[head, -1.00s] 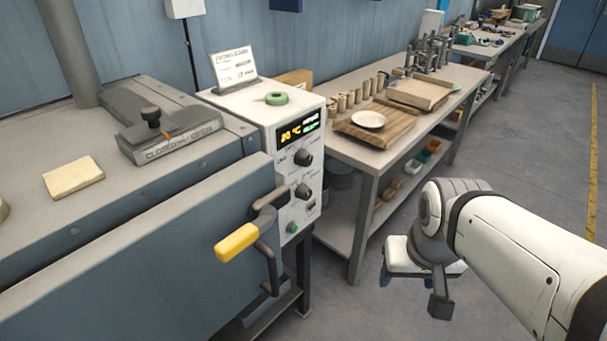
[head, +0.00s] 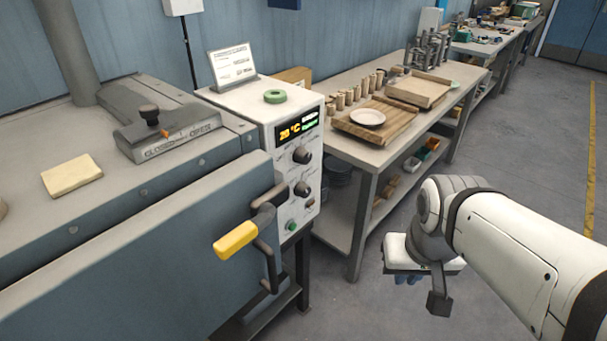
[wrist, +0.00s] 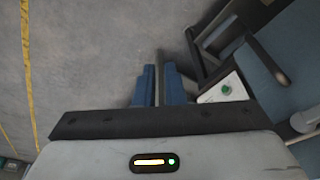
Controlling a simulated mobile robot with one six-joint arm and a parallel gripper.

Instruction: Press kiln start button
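The control box (head: 257,108) at the right end of the kiln has a lit display (head: 297,131) reading about 20 °C, two dark knobs, and a small round green button (head: 291,225) low on its face. The green button also shows right of the fingers in the wrist view (wrist: 226,88). My gripper (wrist: 160,78) has two blue fingers with a narrow gap between them and nothing held. It points down over the floor, right of the box and apart from it. In the head view my wrist mostly hides the fingers.
The kiln's blue-grey door (head: 140,255) has a handle with a yellow grip (head: 235,240) sticking out left of the button. A green ring (head: 274,97) lies on the box. A workbench (head: 345,151) with boards and a plate stands behind. The floor around my gripper is clear.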

